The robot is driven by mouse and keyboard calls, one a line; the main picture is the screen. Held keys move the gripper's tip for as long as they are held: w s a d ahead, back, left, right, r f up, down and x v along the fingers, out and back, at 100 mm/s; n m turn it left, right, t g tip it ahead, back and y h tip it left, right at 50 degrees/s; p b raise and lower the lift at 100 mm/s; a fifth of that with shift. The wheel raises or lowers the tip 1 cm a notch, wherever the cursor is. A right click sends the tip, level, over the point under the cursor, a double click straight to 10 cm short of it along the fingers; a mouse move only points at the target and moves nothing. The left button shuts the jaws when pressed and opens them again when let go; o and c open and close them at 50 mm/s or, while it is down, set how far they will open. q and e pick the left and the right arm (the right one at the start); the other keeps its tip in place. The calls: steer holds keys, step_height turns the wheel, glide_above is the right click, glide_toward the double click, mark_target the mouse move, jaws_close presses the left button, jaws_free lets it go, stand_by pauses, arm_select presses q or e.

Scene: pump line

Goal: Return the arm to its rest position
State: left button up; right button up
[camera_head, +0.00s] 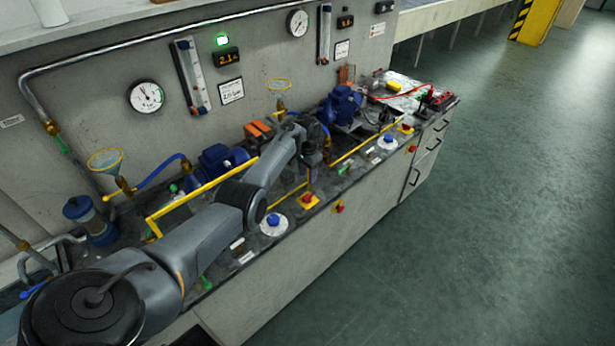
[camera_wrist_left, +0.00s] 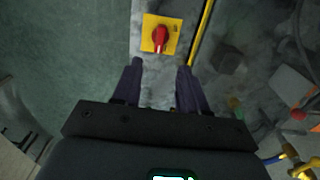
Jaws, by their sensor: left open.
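My left arm (camera_head: 255,190) reaches from the lower left of the head view over the bench. My left gripper (camera_head: 312,157) is above the bench top, small and partly hard to make out there. In the left wrist view my left gripper (camera_wrist_left: 158,75) is open, with its two dark fingers apart and nothing between them. A red knob (camera_wrist_left: 160,38) on a yellow plate (camera_wrist_left: 147,22) lies beyond the fingertips, apart from them. My right gripper is not seen.
A yellow rail (camera_head: 205,187), blue pumps (camera_head: 217,160) and (camera_head: 343,103), and a yellow plate with a red knob (camera_head: 307,198) stand on the bench. Gauges (camera_head: 146,97) are on the wall behind. The green floor (camera_head: 480,200) at right is clear.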

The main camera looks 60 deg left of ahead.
arm_select(q)
steer(key=shift+r, duration=0.1)
stand_by(0.3)
steer(key=s+d+f+m+y, duration=0.1)
steer(key=s+d+f, duration=0.2)
steer(key=d, duration=0.4)
steer(key=s+d+f+m+t+y, duration=0.1)
steer(key=s+d+f+y, duration=0.1)
steer(key=s+d+f, duration=0.3)
steer(key=s+d+f+m+y, duration=0.1)
steer(key=d+f, duration=0.1)
steer(key=d, duration=0.6)
steer(key=s+d+m+t+h, duration=0.1)
steer(key=s+d+t+h, duration=0.1)
steer(key=s+d, duration=0.9)
steer(key=s+d+r+h, duration=0.2)
steer(key=s+d+r, duration=0.65)
steer(key=d, duration=0.35)
step_height(320, 180, up, 26)
steer(key=p, duration=2.6)
steer(key=shift+w+t+p, duration=0.3)
steer(key=shift+w, duration=0.15)
steer(key=shift+f, duration=0.1)
